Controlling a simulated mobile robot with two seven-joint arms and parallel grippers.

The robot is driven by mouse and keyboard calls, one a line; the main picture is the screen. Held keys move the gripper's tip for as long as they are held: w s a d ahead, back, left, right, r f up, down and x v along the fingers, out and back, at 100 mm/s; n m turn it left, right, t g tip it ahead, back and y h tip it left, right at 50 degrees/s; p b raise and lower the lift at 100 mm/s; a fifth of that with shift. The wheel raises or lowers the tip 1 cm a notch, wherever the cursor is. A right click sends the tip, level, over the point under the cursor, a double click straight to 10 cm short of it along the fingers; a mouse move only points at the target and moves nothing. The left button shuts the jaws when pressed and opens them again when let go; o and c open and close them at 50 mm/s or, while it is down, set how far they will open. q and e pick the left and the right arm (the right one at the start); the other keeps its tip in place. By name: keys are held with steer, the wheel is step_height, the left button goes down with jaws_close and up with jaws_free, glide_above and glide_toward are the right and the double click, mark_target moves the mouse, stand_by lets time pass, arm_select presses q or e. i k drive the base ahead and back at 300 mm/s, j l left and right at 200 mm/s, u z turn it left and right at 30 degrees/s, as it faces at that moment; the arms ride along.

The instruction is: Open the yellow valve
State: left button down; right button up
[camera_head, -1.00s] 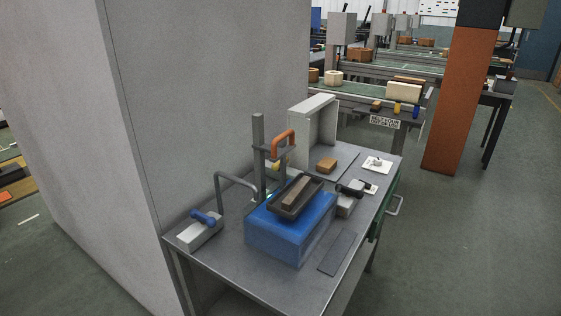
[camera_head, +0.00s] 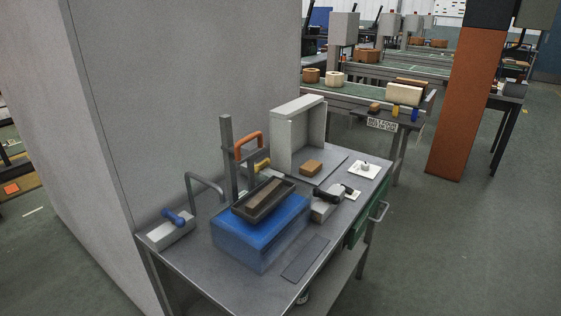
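A small yellow handle (camera_head: 262,165), which looks like the yellow valve, is at the back of the grey metal workbench (camera_head: 200,262). It sits just below the orange handle (camera_head: 249,142) of an upright grey post, behind the dark tray on the blue box. Its base is hidden, and I cannot tell whether it is open or shut. A blue valve-like handle (camera_head: 174,217) is on a grey block at the bench's left end. A black handle (camera_head: 348,190) is on another grey block at the right. Neither of my grippers is in view.
A blue box (camera_head: 245,247) bearing a dark tray fills the bench's middle. A grey open case (camera_head: 315,143) and a brown brick (camera_head: 311,168) are behind it. A large grey wall (camera_head: 190,80) borders the bench's left. Floor at the right is clear up to an orange pillar (camera_head: 462,110).

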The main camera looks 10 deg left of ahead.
mark_target(268, 160)
steer(key=i+l, duration=0.1)
steer(key=l, duration=0.25)
steer(key=i+l+u, duration=0.15)
steer(key=l, duration=0.55)
steer(key=i+l+u, duration=0.1)
steer(key=l, duration=0.2)
steer(key=i+l+u, duration=0.1)
steer(key=i+l, duration=0.15)
steer(key=i+l+u, duration=0.15)
steer(key=l, duration=0.3)
steer(key=i+l, duration=0.2)
steer(key=l, duration=0.15)
steer(key=i+l+u, duration=0.15)
steer(key=l, duration=0.2)
steer(key=i+l, duration=0.2)
steer(key=l, duration=0.2)
steer(key=i+l+u, duration=0.15)
steer(key=l, duration=0.2)
steer(key=i+l, duration=0.2)
steer(key=l, duration=0.2)
steer(key=u, duration=0.05)
